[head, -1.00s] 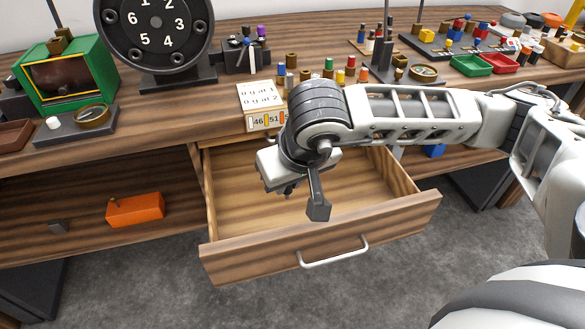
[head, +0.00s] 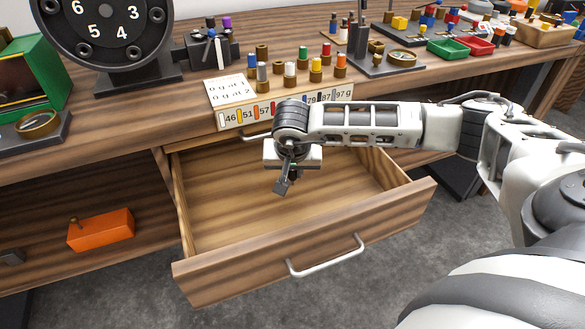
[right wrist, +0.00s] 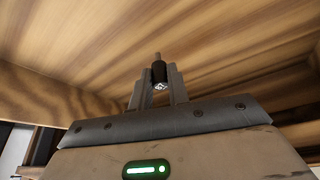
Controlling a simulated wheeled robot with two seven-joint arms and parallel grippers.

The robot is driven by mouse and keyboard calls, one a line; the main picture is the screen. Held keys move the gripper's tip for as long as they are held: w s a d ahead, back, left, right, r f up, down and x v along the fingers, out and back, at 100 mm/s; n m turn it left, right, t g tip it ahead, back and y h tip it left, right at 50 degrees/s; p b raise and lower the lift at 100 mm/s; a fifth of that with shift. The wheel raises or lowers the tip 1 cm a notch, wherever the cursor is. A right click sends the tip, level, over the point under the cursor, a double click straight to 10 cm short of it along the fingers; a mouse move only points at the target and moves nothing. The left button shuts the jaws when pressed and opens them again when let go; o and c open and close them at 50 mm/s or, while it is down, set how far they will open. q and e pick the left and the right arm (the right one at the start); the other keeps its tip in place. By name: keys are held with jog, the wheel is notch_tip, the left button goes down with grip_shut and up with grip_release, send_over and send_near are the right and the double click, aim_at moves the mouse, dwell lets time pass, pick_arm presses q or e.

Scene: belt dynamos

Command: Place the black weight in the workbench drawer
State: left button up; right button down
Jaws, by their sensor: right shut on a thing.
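The workbench drawer (head: 225,262) is pulled open below the tabletop, and its visible floor is bare. My right gripper (head: 284,183) is over the rear middle of the open drawer in the head view. In the right wrist view, my right gripper (right wrist: 158,88) is shut on the black weight (right wrist: 159,73), a small dark cylinder with a thin pin on top, held between the two fingers. The head view does not show the weight clearly. My left gripper is not in view.
A row of coloured weights in brown holders (head: 289,72) stands behind a number strip (head: 240,117) on the tabletop. An orange block (head: 100,231) lies on the lower shelf to the left. A large black dial (head: 110,35) stands at the back left.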

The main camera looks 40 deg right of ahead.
jog(key=w+d+f, duration=0.2)
jog(key=shift+w+f, duration=0.2)
jog(key=shift+w, duration=0.15)
jog(key=shift+f+b, duration=0.15)
jog(key=shift+b, duration=0.15)
jog(key=c, duration=1.3)
grip_release()
jog(key=shift+c, duration=0.2)
jog(key=shift+s+a+r, duration=0.1)
jog(key=shift+r, duration=0.25)
jog(key=p+v, duration=0.1)
jog(key=v, duration=1)
jog(key=shift+r, duration=0.3)
